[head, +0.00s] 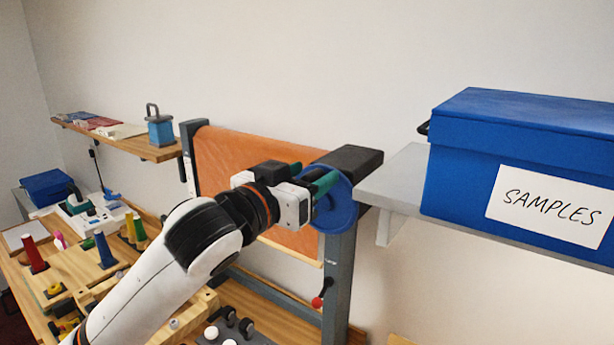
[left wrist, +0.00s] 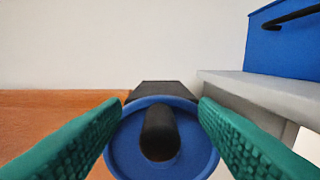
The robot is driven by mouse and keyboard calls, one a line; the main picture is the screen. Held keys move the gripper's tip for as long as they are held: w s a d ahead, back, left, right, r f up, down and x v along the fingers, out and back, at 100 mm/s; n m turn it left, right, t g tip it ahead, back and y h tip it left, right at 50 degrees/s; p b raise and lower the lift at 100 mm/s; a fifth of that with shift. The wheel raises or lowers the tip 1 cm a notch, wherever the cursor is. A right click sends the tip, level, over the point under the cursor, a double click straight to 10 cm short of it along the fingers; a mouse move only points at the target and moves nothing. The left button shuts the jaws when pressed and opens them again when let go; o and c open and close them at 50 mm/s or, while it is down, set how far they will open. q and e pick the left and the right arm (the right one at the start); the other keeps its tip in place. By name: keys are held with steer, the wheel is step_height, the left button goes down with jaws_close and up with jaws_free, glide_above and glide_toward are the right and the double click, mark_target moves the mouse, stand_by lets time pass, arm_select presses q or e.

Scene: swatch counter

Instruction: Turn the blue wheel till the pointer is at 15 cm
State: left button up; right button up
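The blue wheel (head: 340,210) is on the grey frame at the right end of the orange cloth (head: 230,165). It also shows in the left wrist view (left wrist: 127,145), with a black knob (left wrist: 160,133) standing out from its face towards the camera. My left gripper (head: 316,177) is at the wheel, its green fingers spread apart. In the left wrist view the fingers lie left and right of the knob, with clear gaps to it. I cannot make out the pointer or any scale. My right gripper is not in view.
A blue SAMPLES box (head: 520,165) stands on a grey shelf (head: 400,180) close right of the wheel. A wooden shelf (head: 150,148) with a blue weight-like block (head: 160,130) is at left. A red-knobbed lever (head: 318,301) is below the wheel. The bench at left is crowded.

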arm_select(q)
steer(key=v, duration=0.8)
steer(key=shift+p, duration=0.45)
steer(key=shift+f, duration=0.1)
